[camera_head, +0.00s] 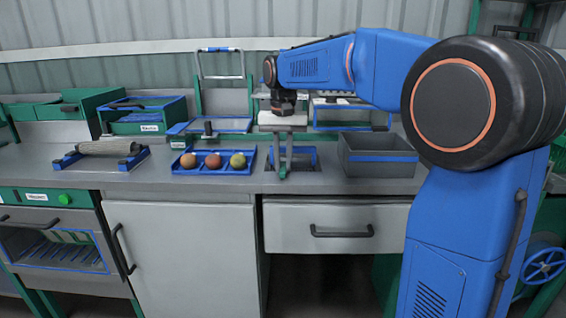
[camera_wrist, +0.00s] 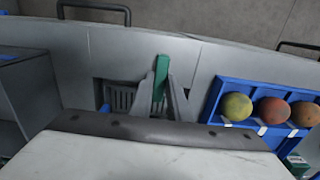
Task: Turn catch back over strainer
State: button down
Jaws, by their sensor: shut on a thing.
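My gripper (camera_head: 284,160) points down at the counter, just right of the tomato tray. It is shut on the green catch (camera_wrist: 161,78), a narrow upright bar between the two fingers in the wrist view. The strainer (camera_wrist: 122,98) is a dark slotted grate set in a recess of the counter, showing to the left of the catch in the wrist view. Part of the strainer is hidden behind my fingers and gripper body. I cannot tell from these views how far the catch lies over the strainer.
A blue tray (camera_head: 177,169) with three tomatoes (camera_head: 213,161) lies left of my gripper. A grey bin (camera_head: 380,172) stands to the right. A roller in a blue frame (camera_head: 72,158) lies farther left. Shelves and a raised lid stand behind. The counter's front strip is clear.

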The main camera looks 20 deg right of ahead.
aim_at(283, 167)
dwell(0.3)
jog(key=c, duration=1.7)
grip_release()
jog(key=shift+r, duration=0.1)
notch_tip(283, 167, up, 17)
jog(key=shift+r, duration=0.15)
